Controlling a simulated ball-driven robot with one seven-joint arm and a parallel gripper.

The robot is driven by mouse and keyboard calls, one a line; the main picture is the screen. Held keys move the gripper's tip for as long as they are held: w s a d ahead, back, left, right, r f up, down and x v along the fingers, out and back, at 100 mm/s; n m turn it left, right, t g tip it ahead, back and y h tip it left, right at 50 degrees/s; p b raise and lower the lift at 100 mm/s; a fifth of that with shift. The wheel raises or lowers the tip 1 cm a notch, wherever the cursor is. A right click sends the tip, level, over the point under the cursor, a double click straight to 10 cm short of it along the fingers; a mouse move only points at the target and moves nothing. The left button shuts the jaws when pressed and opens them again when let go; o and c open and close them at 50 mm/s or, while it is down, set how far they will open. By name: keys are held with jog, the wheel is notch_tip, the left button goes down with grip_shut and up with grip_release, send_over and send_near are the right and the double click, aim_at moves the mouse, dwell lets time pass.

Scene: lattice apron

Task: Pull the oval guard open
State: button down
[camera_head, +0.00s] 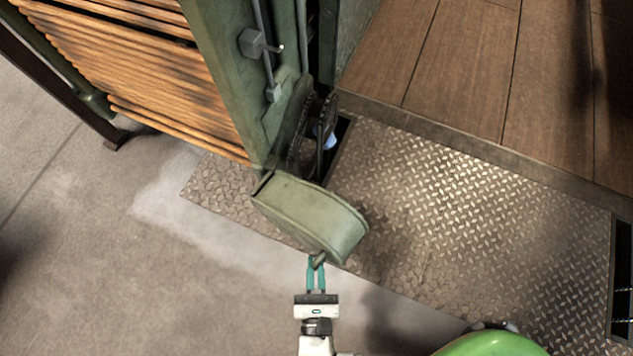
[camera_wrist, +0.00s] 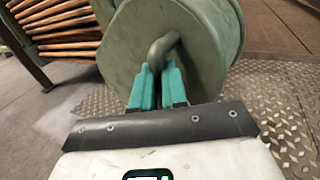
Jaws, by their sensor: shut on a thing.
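The oval guard (camera_head: 310,212) is a green metal housing with rounded ends, swung out from the green machine frame in the head view. Behind it, a dark chain and sprocket (camera_head: 326,118) show uncovered. In the wrist view the guard (camera_wrist: 200,55) fills the upper middle, with a bent metal handle (camera_wrist: 160,48) on its face. My gripper (camera_head: 317,264) is at the guard's near end. Its teal fingers (camera_wrist: 157,80) are shut on the handle, one on each side. The guard's hinge side is partly hidden.
A green frame with wooden slats (camera_head: 140,65) stands at the upper left. Patterned metal plate (camera_head: 450,215) covers the floor right of the guard, with a dark slot (camera_head: 622,285) at the far right. Concrete floor (camera_head: 150,260) at left is clear. A green rounded object (camera_head: 490,343) shows at the bottom.

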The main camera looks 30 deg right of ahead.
jog(key=c, duration=1.2)
grip_release()
jog(key=shift+w+r, duration=0.1)
jog(key=shift+w, duration=0.15)
jog(key=shift+o, duration=0.2)
jog(key=shift+s, duration=0.15)
jog(key=v, duration=1)
jog(key=shift+s+a+p, duration=0.2)
jog(key=shift+s+p, duration=0.05)
jog(key=shift+p, duration=0.2)
